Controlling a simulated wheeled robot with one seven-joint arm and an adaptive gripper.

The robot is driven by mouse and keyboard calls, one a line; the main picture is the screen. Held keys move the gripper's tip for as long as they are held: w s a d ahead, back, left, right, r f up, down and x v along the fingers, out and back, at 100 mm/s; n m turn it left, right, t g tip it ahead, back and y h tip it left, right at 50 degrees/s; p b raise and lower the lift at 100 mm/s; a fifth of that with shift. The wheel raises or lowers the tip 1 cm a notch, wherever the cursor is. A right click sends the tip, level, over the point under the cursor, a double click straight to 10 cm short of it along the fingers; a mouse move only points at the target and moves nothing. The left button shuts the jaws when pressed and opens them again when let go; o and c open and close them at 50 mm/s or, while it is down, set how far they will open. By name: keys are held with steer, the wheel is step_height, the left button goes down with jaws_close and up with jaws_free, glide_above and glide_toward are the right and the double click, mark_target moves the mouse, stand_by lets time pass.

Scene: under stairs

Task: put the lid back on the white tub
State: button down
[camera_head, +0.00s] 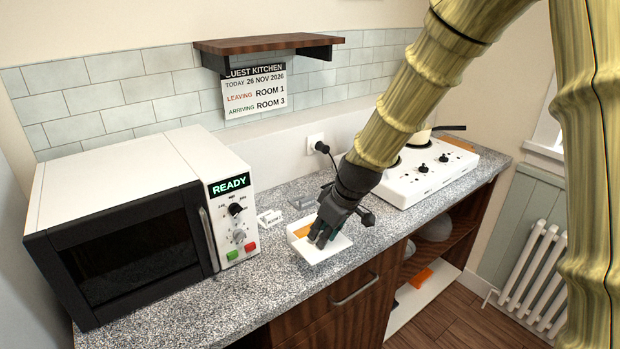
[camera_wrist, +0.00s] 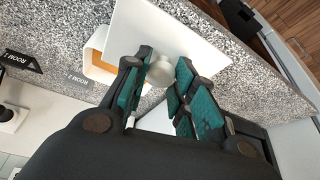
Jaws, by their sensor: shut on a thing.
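The white tub (camera_head: 293,241) stands on the speckled counter beside the microwave, with something orange inside. In the wrist view one corner of the tub (camera_wrist: 95,47) shows past the lid. The lid (camera_wrist: 143,28) is a flat white square with a round pale knob (camera_wrist: 160,70). My gripper (camera_wrist: 160,82) is shut on the knob, between its teal pads. In the head view my gripper (camera_head: 325,232) is right over the tub and hides part of it. The lid sits offset over the tub, leaving orange contents uncovered. I cannot tell whether lid and rim touch.
A microwave (camera_head: 130,225) stands at the left, and a white hob (camera_head: 430,175) with a pot at the right. A plug and cord (camera_head: 320,146) are at the wall. A shelf (camera_head: 270,43) hangs above.

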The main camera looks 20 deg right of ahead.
steer(key=w+r+p, duration=0.6)
steer(key=w, duration=0.4)
step_height(320, 180, down, 6)
steer(key=b, duration=0.3)
steer(key=shift+w+d+b, duration=0.15)
steer(key=shift+w+b, duration=0.1)
steer(key=shift+b, duration=0.15)
steer(key=shift+f, duration=0.8)
stand_by(1.4)
steer(key=c, duration=0.6)
jaws_free()
step_height(320, 180, up, 6)
steer(key=p, duration=0.3)
stand_by(0.5)
